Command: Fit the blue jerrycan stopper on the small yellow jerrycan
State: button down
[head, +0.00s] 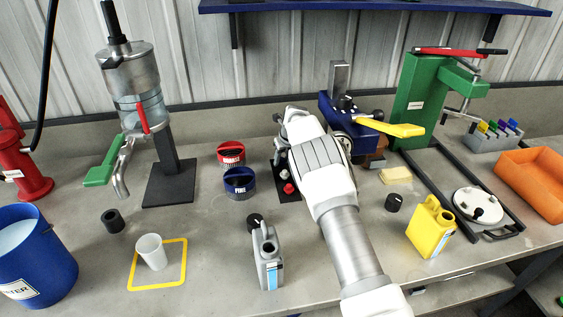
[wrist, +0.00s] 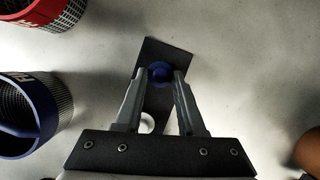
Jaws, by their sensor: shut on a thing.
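The small yellow jerrycan (head: 430,231) stands upright on the bench, right of my arm in the head view, with a dark open mouth at its top. In the wrist view my gripper (wrist: 159,77) has its fingertips closed on both sides of the round blue jerrycan stopper (wrist: 160,71). The stopper is over a dark plate (wrist: 165,52); I cannot tell whether it still touches it. In the head view my arm hides the fingertips and the blue stopper.
A grey jerrycan (head: 268,262) stands left of my arm. Red (head: 231,154) and blue (head: 239,183) round containers stand close to my gripper. A black cap (head: 393,202) lies between my arm and the yellow jerrycan. A green press (head: 415,100) stands behind.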

aim_at(282, 163)
notch_tip(282, 163, up, 10)
jog(key=p, duration=0.1)
jog(key=shift+r, duration=0.1)
dwell(0.3)
